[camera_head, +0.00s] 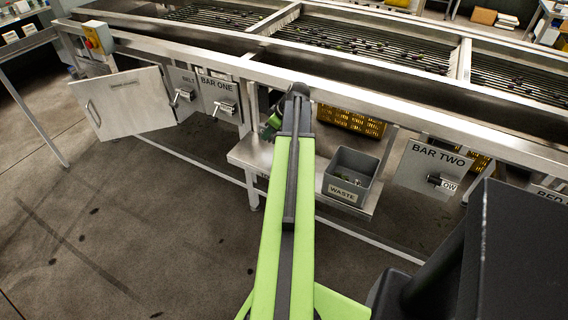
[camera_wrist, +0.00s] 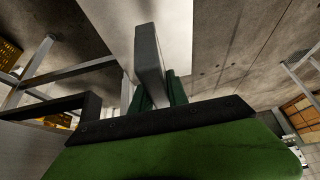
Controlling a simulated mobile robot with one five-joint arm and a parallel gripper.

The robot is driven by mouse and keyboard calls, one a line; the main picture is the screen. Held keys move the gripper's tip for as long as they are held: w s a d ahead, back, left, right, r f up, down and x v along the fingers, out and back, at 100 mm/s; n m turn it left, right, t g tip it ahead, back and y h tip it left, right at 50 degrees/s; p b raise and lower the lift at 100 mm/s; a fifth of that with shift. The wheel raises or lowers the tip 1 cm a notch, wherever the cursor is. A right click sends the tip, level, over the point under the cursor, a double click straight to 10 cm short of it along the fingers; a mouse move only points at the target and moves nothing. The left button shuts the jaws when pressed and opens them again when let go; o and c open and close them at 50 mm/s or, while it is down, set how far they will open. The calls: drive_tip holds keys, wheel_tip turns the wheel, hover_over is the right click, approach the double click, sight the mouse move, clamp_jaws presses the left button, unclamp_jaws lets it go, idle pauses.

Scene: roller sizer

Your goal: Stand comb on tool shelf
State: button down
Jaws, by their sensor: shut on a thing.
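My gripper (camera_wrist: 150,62) shows in the wrist view as a grey finger pointing up the picture. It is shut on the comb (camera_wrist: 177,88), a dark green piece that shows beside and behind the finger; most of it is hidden. In the head view the comb (camera_head: 271,123) shows as a small dark green patch left of my arm's end, and my arm hides most of the gripper. The tool shelf (camera_head: 249,152) appears to be the bare metal ledge below it, under the machine frame. I cannot tell whether the comb touches it.
The grey waste bin (camera_head: 351,174) stands right of my arm, with a yellow crate (camera_head: 352,120) behind it. An open door panel (camera_head: 124,103) juts out at left. The BAR ONE panel (camera_head: 218,95) and BAR TWO panel (camera_head: 431,167) face me. The floor at front left is clear.

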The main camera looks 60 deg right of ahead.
wheel_tip(320, 180, down, 9)
drive_tip(key=b, duration=0.7)
drive_tip(key=shift+r, duration=0.35)
drive_tip(key=c, duration=1.7)
unclamp_jaws()
drive_tip(key=shift+f, duration=0.2)
drive_tip(key=shift+c, duration=0.2)
drive_tip(key=o, duration=0.5)
drive_tip(key=shift+c, duration=0.2)
drive_tip(key=shift+r, duration=0.15)
drive_tip(key=shift+r+p, duration=0.3)
drive_tip(key=shift+p, duration=0.05)
drive_tip(key=p+v, duration=1)
drive_tip(key=v, duration=0.1)
drive_tip(key=shift+s+r, duration=0.2)
drive_tip(key=shift+r, duration=0.15)
drive_tip(key=shift+f, duration=0.15)
